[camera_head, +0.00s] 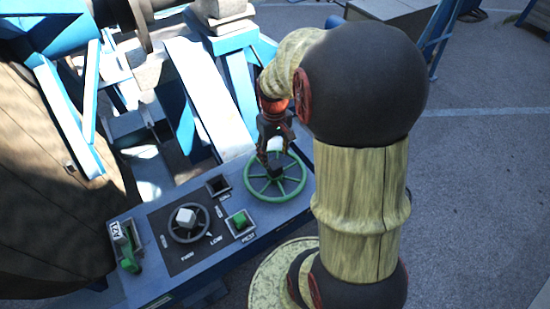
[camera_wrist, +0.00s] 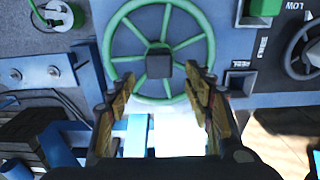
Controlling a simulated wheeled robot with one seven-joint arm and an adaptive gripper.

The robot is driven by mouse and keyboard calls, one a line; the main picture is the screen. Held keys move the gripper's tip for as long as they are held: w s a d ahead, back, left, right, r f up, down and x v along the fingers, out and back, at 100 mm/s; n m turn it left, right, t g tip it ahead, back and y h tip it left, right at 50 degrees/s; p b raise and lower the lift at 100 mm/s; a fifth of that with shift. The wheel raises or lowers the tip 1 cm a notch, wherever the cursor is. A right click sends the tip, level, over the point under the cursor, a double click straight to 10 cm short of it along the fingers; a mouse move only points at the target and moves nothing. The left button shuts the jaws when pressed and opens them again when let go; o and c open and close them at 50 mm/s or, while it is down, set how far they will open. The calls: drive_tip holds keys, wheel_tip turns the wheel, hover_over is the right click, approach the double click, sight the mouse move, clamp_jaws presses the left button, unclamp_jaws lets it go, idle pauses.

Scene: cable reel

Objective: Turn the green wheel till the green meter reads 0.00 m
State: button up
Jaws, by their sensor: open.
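The green wheel (camera_head: 284,183) is a spoked handwheel with a dark square hub, lying on the blue-grey panel. It also shows in the wrist view (camera_wrist: 158,63). My gripper (camera_head: 272,152) is open above the wheel. In the wrist view my gripper's fingers (camera_wrist: 158,85) stand on either side of the hub's near side, with part of the rim and spokes between them. Whether they touch the wheel I cannot tell. A small display with dark digits (camera_head: 118,231) sits at the panel's left end, beside a green part (camera_head: 130,264). I cannot read a green meter clearly.
A dark wheel with a pale hub (camera_head: 187,221) and a green button (camera_head: 240,219) lie left of the green wheel. A big reel (camera_head: 50,190) stands at the left, within blue framework (camera_head: 60,105). Open paved floor (camera_head: 480,190) is at the right.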

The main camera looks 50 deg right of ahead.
sight(275, 164)
drive_tip(key=shift+d+f, duration=0.1)
drive_tip(key=shift+f, duration=3.8)
drive_tip(key=c, duration=0.3)
clamp_jaws()
